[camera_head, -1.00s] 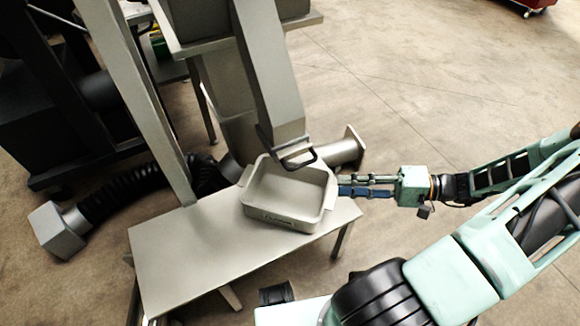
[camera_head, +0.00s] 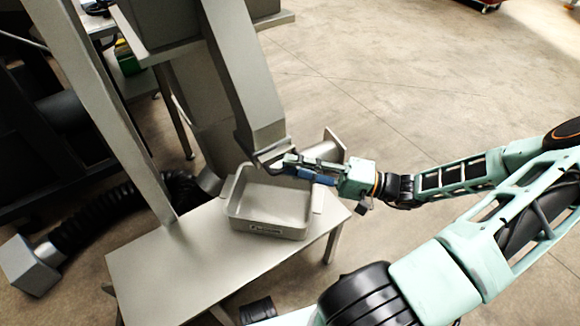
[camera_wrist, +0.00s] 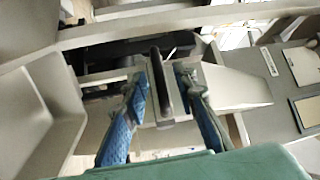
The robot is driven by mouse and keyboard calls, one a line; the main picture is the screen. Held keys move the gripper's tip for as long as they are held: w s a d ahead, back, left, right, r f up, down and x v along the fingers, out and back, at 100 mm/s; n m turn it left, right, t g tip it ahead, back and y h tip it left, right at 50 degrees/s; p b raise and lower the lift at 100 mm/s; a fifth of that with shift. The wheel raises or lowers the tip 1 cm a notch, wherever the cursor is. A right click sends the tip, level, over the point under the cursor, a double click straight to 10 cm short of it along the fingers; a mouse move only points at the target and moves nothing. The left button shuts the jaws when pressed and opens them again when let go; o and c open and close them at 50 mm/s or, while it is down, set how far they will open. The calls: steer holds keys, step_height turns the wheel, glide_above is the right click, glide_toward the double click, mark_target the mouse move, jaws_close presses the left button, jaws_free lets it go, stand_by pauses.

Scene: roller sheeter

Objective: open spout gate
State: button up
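The spout (camera_head: 240,85) is a grey slanted chute coming down over the tray in the head view. My gripper (camera_head: 290,167) is at the spout's mouth, reaching in from the right. Its two blue-padded fingers are apart, one on each side of the handle, with a visible gap on both sides. In the head view the fingers hide most of the handle.
A grey tray (camera_head: 267,232) stands under the spout on a low grey bench (camera_head: 165,265). A grey post (camera_head: 115,105) rises at the left. The floor to the right is open.

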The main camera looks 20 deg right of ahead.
steer(key=shift+w+a+r, duration=0.1)
steer(key=shift+w+a, duration=0.15)
steer(key=shift+a, duration=0.3)
jaws_close()
